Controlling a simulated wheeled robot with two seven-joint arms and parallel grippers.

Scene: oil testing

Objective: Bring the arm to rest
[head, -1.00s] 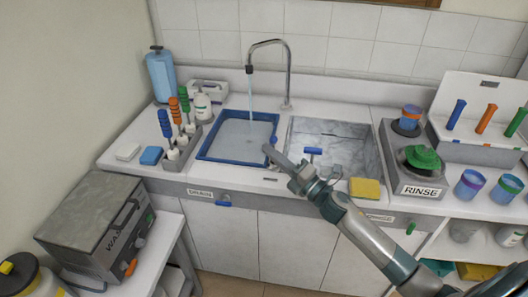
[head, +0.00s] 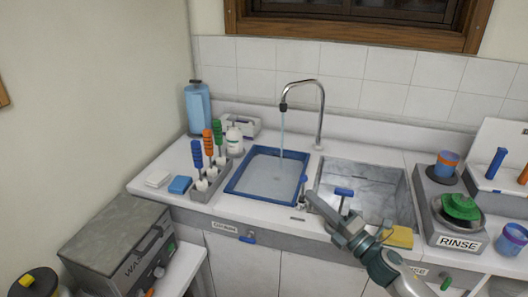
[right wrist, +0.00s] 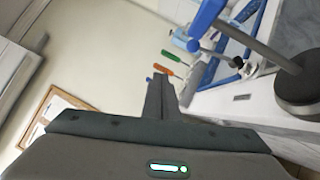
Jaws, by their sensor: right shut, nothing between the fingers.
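My right gripper (head: 312,197) is shut and empty. In the head view it is at the front edge of the counter, between the blue-rimmed basin and the metal sink, with its arm coming in from the lower right. In the right wrist view the closed fingers (right wrist: 160,98) point up against the pale wall, with nothing between them. A blue-handled lever (head: 304,184) is close to the fingertips in the head view. It also shows at the upper right of the right wrist view (right wrist: 212,18). My left gripper does not show.
Water runs from the tap (head: 321,110) into the blue-rimmed basin (head: 236,183). The metal sink (head: 385,180) is beside it, with a yellow sponge (head: 400,237) at its front. The rinse unit (head: 456,241) stands at right. A grey box (head: 115,240) stands at lower left.

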